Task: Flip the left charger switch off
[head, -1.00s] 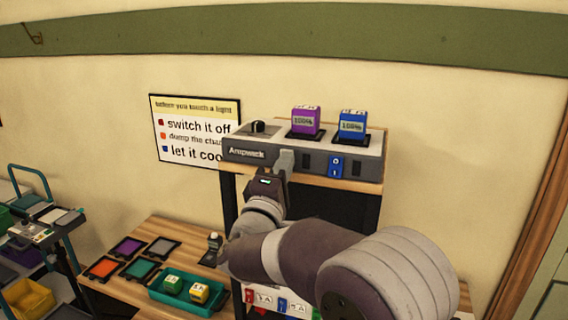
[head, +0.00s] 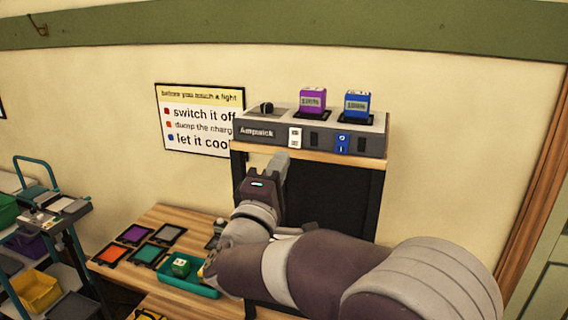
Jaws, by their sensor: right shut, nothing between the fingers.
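The grey charger (head: 258,143), labelled Ampwick, sits on a wooden-topped stand. Its front has a white left switch (head: 296,137) and a blue right switch (head: 343,143), each with a dark window to its right. Which way the white switch is tipped is too small to tell. A purple battery (head: 313,101) and a blue battery (head: 357,104) stand in the charger top, both with small displays. My right gripper (head: 281,159) is shut and empty, just below and left of the white switch, apart from it. My left gripper is not in view.
A wall sign (head: 200,118) hangs behind left. Below, a wooden table (head: 160,218) holds coloured pads and a teal tray (head: 176,283) with a green block. A cart (head: 70,232) stands far left.

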